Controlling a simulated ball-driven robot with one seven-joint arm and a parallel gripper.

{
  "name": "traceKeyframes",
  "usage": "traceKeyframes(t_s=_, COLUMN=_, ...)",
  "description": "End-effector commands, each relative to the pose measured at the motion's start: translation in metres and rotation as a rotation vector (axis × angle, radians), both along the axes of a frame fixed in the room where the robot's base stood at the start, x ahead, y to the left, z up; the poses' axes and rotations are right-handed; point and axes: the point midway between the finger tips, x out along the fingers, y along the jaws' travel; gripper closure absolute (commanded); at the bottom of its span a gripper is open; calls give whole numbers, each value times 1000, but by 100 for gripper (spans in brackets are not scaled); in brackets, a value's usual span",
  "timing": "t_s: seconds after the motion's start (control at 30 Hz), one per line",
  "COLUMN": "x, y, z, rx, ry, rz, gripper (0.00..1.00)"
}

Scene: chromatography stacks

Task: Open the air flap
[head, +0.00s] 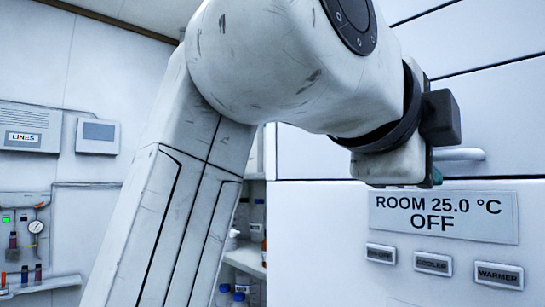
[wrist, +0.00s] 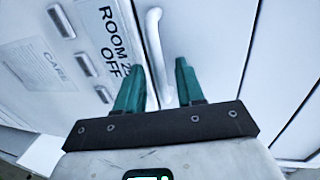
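A white bar handle (head: 462,154) sticks out from a white front panel. In the wrist view the handle (wrist: 155,40) runs away from me, with its near end in line between my fingers. My gripper (wrist: 160,70) has its two green fingers apart, with nothing clamped between them. I cannot tell whether the fingers reach around the handle or are short of it. In the head view my wrist hides most of the gripper; a bit of green finger shows. No part is labelled as an air flap, so I cannot tell which one it is.
A sign (head: 443,217) reading "ROOM 25.0 °C OFF" is below the handle, with buttons (head: 432,263) under it. A shelf with bottles (head: 257,213) stands behind my arm. A "LINES" box (head: 28,128) and a small screen (head: 97,136) hang on the left wall.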

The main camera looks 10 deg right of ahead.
Motion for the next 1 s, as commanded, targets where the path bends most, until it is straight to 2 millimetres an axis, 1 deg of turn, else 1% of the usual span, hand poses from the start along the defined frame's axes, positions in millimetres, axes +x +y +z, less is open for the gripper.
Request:
traceKeyframes(t_s=0.07, x=0, y=0, z=0, rx=0, ry=0, rz=0, gripper=62)
traceKeyframes(t_s=0.47, x=0, y=0, z=0, rx=1, ry=1, rz=0, gripper=99)
traceKeyframes(t_s=1.0, x=0, y=0, z=-1, rx=2, ry=2, rz=-1, gripper=100)
